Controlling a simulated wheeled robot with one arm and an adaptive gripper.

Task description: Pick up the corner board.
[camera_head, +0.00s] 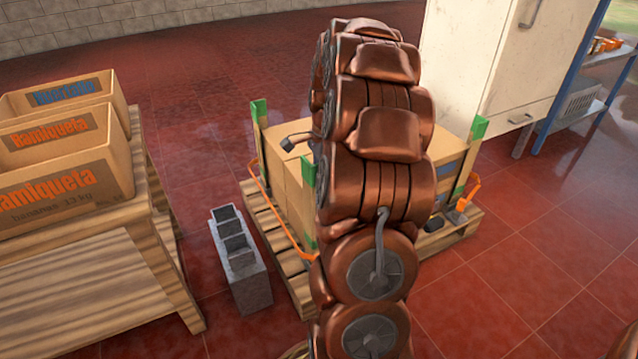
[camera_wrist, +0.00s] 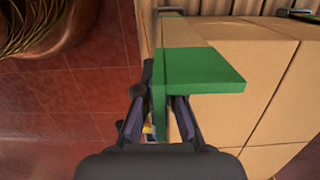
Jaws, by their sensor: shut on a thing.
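A corner board (camera_wrist: 200,70) shows in the wrist view, an L-shaped piece with green ends and a tan stretch, beside cardboard boxes (camera_wrist: 262,65). My gripper (camera_wrist: 158,98) is shut on one flange of it near the green end. In the head view my copper arm hides the gripper. Green-ended corner boards stand upright at the corners of the box stack, at the back left (camera_head: 259,114), front left (camera_head: 308,173) and right (camera_head: 478,128). I cannot tell from the head view which board is held.
The boxes stand on a wooden pallet (camera_head: 268,225) with loose orange straps (camera_head: 285,220). A grey block (camera_head: 240,262) stands on the floor to the left. A wooden table (camera_head: 95,270) carries cardboard crates (camera_head: 70,165). A white cabinet (camera_head: 490,65) stands behind. The red floor at right is clear.

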